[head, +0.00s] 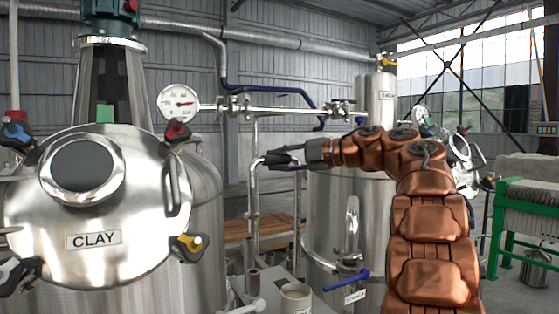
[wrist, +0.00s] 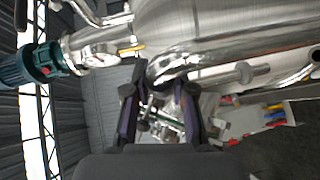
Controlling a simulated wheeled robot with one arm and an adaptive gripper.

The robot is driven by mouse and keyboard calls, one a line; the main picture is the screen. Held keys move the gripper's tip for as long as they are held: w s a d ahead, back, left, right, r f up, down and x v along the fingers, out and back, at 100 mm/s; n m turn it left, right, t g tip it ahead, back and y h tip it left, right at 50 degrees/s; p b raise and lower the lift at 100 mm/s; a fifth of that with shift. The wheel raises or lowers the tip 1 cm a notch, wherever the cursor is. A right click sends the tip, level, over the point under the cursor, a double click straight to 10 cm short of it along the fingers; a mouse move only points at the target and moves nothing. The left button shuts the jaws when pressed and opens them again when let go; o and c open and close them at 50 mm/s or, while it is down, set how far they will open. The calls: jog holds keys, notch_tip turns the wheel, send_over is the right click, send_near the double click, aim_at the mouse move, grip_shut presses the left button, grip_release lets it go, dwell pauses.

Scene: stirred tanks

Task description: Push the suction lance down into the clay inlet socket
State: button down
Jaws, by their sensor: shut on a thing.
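My gripper (head: 275,160) is shut on the bent top of the suction lance, a thin shiny metal pipe (head: 252,195). The lance hangs roughly upright from the dark fingers, between the clay tank and the steel vessel on the right. In the wrist view my two fingers (wrist: 160,95) stand either side of a curved steel pipe end. The lance's lower end is hard to make out among other pipes. Small grey upright stubs (head: 253,279) stand below it on a light surface. I cannot tell which is the clay inlet socket, or whether the lance touches it.
The large clay tank (head: 60,235), labelled CLAY, fills the left. A horizontal pipe (head: 285,110) with a pressure gauge (head: 179,103) crosses above my gripper. A green-framed press (head: 525,210) stands far right.

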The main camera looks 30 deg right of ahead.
notch_tip(320, 180, down, 14)
jog(key=b, duration=1)
jog(key=shift+r+b, duration=0.2)
jog(key=shift+b, duration=0.1)
dwell(5.3)
jog(key=c, duration=0.9)
grip_release()
